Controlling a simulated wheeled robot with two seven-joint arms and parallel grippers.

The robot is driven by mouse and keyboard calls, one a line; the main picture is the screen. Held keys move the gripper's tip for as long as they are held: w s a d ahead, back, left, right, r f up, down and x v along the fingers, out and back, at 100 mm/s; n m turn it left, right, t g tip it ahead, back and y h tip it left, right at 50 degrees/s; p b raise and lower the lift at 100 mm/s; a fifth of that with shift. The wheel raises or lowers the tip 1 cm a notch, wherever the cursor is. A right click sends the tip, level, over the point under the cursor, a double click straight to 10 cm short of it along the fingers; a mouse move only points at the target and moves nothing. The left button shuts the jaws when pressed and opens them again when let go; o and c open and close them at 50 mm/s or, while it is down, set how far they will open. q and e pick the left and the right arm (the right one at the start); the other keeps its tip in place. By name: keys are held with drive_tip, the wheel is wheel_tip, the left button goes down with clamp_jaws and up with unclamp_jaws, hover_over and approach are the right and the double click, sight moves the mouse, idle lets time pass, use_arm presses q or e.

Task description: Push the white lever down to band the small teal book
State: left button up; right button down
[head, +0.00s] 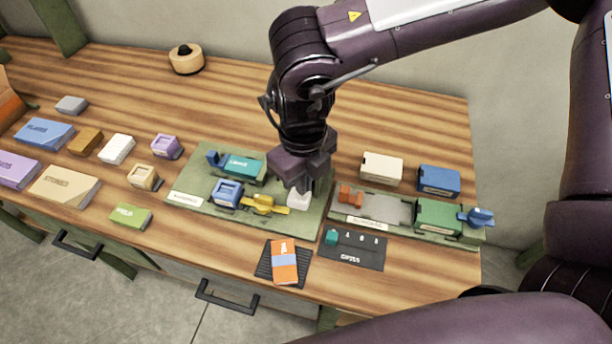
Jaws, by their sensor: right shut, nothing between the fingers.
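The small teal book (243,165) lies in the upper left part of the green banding board (190,199), beside a blue piece. The white lever (299,201) shows as a pale block at the board's right side, partly hidden by my right gripper. My right gripper (299,187) comes from above, shut and empty, with its tips at or just over the white lever. I cannot tell whether they touch. My left gripper is out of view.
A yellow piece (265,204) and a blue block (227,192) sit on the same board. A second board to the right holds a green block (438,216) and a blue lever (477,217). An orange book (284,262) lies in front; several books and blocks lie left.

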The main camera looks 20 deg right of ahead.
sight(304, 201)
drive_tip(key=shift+f+b, duration=2.35)
drive_tip(key=shift+f, duration=1)
idle(0.3)
drive_tip(key=shift+r, duration=0.1)
idle(0.3)
drive_tip(key=shift+r+p, duration=3.7)
drive_tip(key=shift+r, duration=0.8)
